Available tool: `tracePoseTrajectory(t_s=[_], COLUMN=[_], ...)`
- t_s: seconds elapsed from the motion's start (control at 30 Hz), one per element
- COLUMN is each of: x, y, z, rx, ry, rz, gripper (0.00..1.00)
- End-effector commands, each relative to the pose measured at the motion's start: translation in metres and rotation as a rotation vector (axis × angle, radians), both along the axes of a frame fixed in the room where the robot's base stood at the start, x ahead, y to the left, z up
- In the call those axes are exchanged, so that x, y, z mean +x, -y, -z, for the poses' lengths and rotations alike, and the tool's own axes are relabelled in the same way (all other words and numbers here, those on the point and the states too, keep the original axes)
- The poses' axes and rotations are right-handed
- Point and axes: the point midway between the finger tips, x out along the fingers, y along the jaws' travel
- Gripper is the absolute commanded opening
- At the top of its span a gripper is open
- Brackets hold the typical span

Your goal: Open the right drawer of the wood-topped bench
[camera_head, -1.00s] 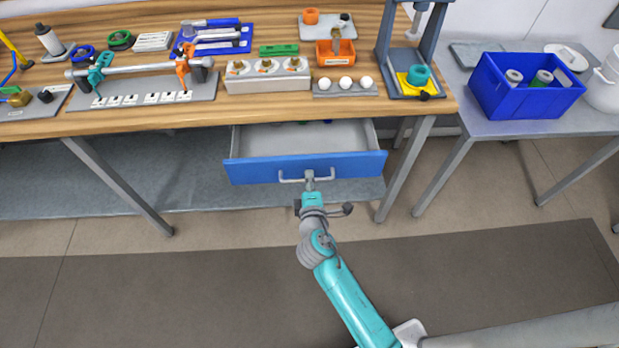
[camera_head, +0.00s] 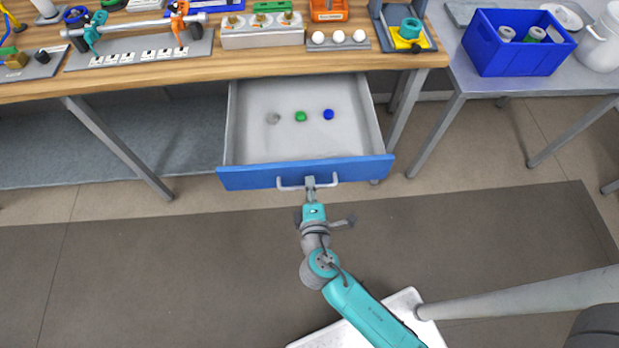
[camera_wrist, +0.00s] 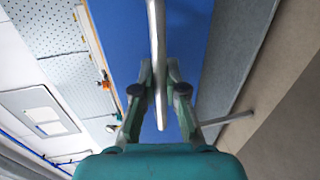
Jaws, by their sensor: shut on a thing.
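The drawer (camera_head: 250,178) under the right part of the wood-topped bench (camera_head: 190,73) has a blue front and a grey tray. It stands well out from the bench, and its inside shows. A pale bar handle (camera_head: 291,187) runs across the front; it also shows in the wrist view (camera_wrist: 156,40). My gripper (camera_head: 310,182) is shut on the handle near its middle. In the wrist view my gripper's fingers (camera_wrist: 160,92) lie on either side of the bar. A grey, a green (camera_head: 300,116) and a blue (camera_head: 328,114) round piece lie in the drawer.
A side table at the right bears a blue crate (camera_head: 520,56) with two cans and a white container (camera_head: 601,40). Bench legs (camera_head: 118,148) stand left and right of the drawer. Tools and fixtures cover the bench top. The floor in front is clear.

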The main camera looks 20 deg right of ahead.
Motion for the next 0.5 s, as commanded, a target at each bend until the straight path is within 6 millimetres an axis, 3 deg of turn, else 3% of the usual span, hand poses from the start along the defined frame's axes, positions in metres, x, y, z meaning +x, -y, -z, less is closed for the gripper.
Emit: tracePoseTrajectory(t_s=[0.33, 0.37, 0.43, 0.5], x=[-0.0009, -0.0008, -0.0008, -0.0008], y=[-0.0006, -0.0006, -0.0006, -0.0006], z=[0.0005, 0.0005, 0.0005, 0.0004], rx=[0.001, 0.001, 0.001, 0.001], ry=[-0.001, -0.001, -0.001, -0.001], rz=[-0.001, -0.001, -0.001, -0.001], gripper=[0.0, 0.16, 0.33, 0.37])
